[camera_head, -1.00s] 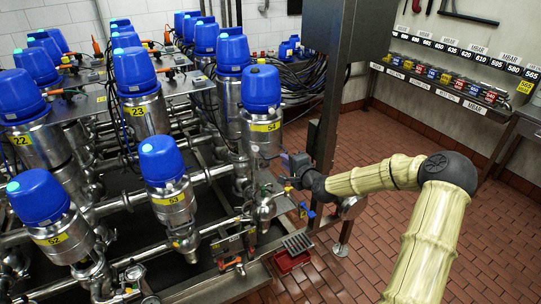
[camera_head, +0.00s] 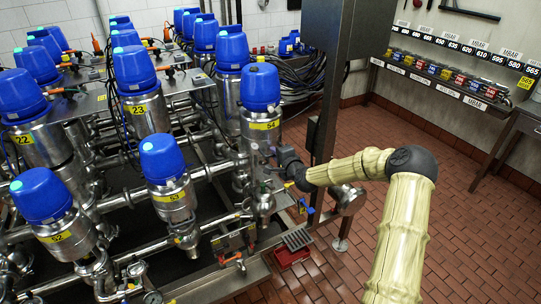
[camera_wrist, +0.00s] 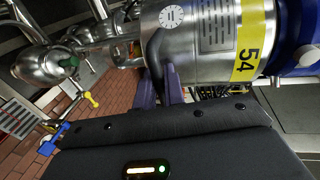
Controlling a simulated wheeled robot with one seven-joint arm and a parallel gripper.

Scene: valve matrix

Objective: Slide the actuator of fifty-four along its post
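Valve fifty-four (camera_head: 254,150) is a steel cylinder with a blue actuator cap (camera_head: 260,88) and a yellow "54" label (camera_head: 262,124). It stands upright at the right front of the valve rows. My gripper (camera_head: 272,168) is at its right side, below the label; the fingertips are hard to make out there. In the wrist view, the steel body (camera_wrist: 200,30) lies sideways across the top. My two purple fingers (camera_wrist: 160,88) point at it, one on each side of a dark curved bar (camera_wrist: 157,45). Whether they grip the bar is unclear.
Valve fifty-three (camera_head: 170,190) stands left of fifty-four, with pipes between. A steel column (camera_head: 335,90) rises close behind my forearm. A red tray (camera_head: 291,256) is on the floor below. The brick floor (camera_head: 350,270) to the right is clear.

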